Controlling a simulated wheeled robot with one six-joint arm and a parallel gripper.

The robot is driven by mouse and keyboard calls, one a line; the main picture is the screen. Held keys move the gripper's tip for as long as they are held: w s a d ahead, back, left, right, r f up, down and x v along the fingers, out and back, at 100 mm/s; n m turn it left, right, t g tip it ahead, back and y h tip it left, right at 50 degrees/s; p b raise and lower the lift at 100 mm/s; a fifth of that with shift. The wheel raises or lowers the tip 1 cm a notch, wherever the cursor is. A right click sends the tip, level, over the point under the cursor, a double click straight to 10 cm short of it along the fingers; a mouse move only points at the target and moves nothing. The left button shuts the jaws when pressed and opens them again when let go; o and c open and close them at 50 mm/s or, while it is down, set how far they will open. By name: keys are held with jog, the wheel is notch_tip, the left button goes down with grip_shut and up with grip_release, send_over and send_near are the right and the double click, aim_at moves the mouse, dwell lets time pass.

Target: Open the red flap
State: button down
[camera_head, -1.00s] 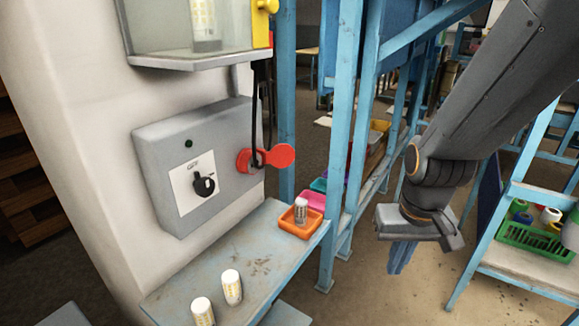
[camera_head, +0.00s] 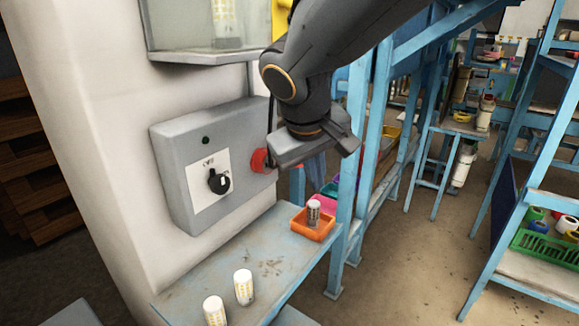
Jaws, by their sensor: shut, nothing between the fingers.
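The red socket (camera_head: 260,160) is on the right side of the grey switch box (camera_head: 213,165). My gripper (camera_head: 314,168) is in front of and just right of it, pointing down and shut with nothing held. My gripper body covers the place where the round red flap showed earlier, so I cannot tell the flap's present angle. Contact between fingers and flap is hidden.
A blue shelf (camera_head: 262,250) lies below, with an orange tray (camera_head: 312,226) holding a small can, and two white cans (camera_head: 243,287) at the front. A blue post (camera_head: 347,210) stands close right of my gripper. A glass-fronted case (camera_head: 200,30) hangs above the box.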

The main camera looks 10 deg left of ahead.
jog(key=s+a+r+n+t, duration=0.2)
jog(key=a+r, duration=0.4)
jog(key=a, duration=0.3)
jog(key=w+d+r+p+x, duration=0.1)
jog(key=p+x, duration=0.3)
jog(key=x, duration=0.8)
jog(key=shift+w+d+r+y, duration=0.2)
jog(key=shift+w+r+y, duration=0.15)
jog(key=shift+w+y, duration=0.1)
